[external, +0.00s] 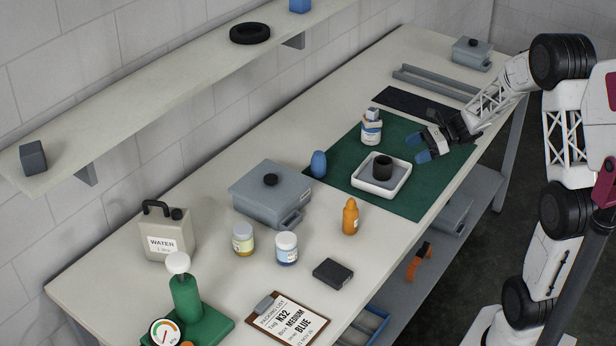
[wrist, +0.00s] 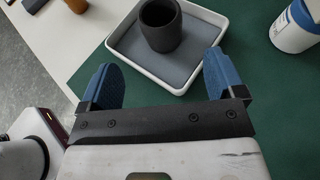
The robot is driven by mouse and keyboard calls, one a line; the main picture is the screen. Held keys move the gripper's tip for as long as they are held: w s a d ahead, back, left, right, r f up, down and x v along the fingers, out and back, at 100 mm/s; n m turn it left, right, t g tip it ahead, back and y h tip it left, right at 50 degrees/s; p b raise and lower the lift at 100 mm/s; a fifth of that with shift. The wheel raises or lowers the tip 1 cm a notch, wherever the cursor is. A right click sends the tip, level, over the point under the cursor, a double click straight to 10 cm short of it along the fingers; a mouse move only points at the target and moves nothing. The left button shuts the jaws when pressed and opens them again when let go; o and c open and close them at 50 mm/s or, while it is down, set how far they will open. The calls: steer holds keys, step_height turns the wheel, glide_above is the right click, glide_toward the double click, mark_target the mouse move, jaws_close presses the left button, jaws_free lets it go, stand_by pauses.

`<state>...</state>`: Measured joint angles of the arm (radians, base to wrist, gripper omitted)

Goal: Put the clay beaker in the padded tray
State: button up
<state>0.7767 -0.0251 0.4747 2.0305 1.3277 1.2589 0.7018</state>
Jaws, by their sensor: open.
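The clay beaker (external: 383,167) is a small dark cup standing upright on the grey pad of the padded tray (external: 405,181), a white shallow tray on the green mat. In the wrist view the beaker (wrist: 160,25) stands inside the tray (wrist: 120,50), towards its far part as seen there, with its open mouth visible. My gripper (external: 424,148) is above the mat, just right of the tray in the external view. Its blue fingertips are spread apart and empty in the wrist view (wrist: 161,83), apart from the beaker.
A white jar with a blue label (external: 371,132) stands behind the tray, and a blue egg-shaped object (external: 318,164) is left of it. An orange bottle (external: 350,217) and a grey lidded box (external: 270,194) stand further left. Bare green mat (external: 410,205) lies in front of the tray.

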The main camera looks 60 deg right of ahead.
stand_by(0.4)
steer(key=s+a+r+n+g+h, duration=0.1)
steer(key=s+a+r+n+g, duration=0.2)
steer(key=a, duration=0.4)
steer(key=s+a+r+n+g, duration=0.2)
steer(key=s+a+n, duration=0.1)
steer(key=a+n, duration=0.3)
steer(key=s+a+r+n+g+h, duration=0.1)
steer(key=s+a+r+n+g, duration=0.15)
steer(key=a, duration=0.55)
steer(key=s+a+r+n+h, duration=0.2)
steer(key=s+a+n+h, duration=0.2)
steer(key=s+n, duration=0.3)
steer(key=s+a+r+n+h, duration=0.3)
steer(key=s+a+n, duration=0.2)
steer(key=s+n, duration=0.3)
steer(key=shift+s+a+h, duration=0.2)
steer(key=shift+s+h, duration=0.2)
steer(key=shift+s, duration=0.45)
